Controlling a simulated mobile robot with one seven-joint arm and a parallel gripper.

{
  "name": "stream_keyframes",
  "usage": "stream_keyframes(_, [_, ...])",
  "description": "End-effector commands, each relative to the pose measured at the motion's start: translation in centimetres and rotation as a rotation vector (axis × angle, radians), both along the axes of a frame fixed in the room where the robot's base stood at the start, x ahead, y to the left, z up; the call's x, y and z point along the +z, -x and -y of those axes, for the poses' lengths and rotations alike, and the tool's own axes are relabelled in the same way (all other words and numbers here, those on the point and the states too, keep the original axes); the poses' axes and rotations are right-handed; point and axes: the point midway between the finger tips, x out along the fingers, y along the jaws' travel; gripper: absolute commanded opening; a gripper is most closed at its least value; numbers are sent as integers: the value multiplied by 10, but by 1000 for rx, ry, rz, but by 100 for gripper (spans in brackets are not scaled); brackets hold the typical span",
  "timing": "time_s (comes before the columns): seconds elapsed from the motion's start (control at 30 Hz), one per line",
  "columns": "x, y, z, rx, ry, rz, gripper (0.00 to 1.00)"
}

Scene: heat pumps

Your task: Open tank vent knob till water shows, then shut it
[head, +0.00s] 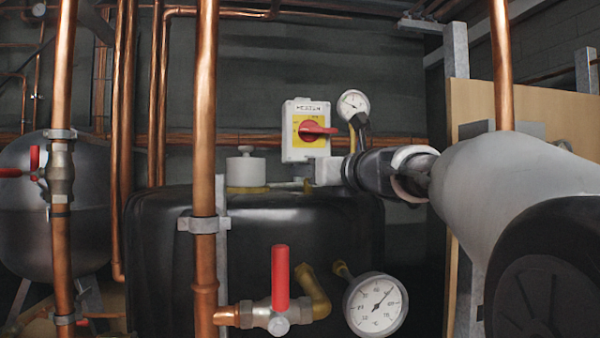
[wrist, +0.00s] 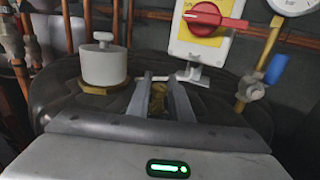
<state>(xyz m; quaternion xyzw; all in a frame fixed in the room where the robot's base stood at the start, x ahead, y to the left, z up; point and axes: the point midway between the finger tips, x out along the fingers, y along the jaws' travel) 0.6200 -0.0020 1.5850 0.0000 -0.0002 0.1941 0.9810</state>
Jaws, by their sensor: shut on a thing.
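The black tank (head: 160,250) fills the middle of the head view, and its dark top (wrist: 225,105) shows in the wrist view. My gripper (head: 302,184) reaches in from the right, low over the tank top. In the wrist view its two fingers (wrist: 160,84) close around a small brass vent fitting (wrist: 158,99) on the tank top. The knob itself is mostly hidden between the fingers, so its turn cannot be told. A white capped cylinder (head: 246,171) on a brass base stands left of the fingers, apart from them. I see no water at the fitting.
A yellow switch box with a red handle (head: 313,130) and a gauge (head: 353,104) are behind the gripper. A blue-handled valve (wrist: 274,70) stands to its right. A copper pipe (head: 205,120), red-handled valve (head: 280,278) and large gauge (head: 375,304) stand in front.

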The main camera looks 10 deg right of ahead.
Motion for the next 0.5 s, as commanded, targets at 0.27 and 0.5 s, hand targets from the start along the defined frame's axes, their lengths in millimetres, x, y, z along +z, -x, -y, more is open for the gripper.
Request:
stream_keyframes(0.27, [1, 1, -3, -244, 1, -3, 0])
stream_keyframes(0.5, [0, 0, -2, -365, 2, -1, 0])
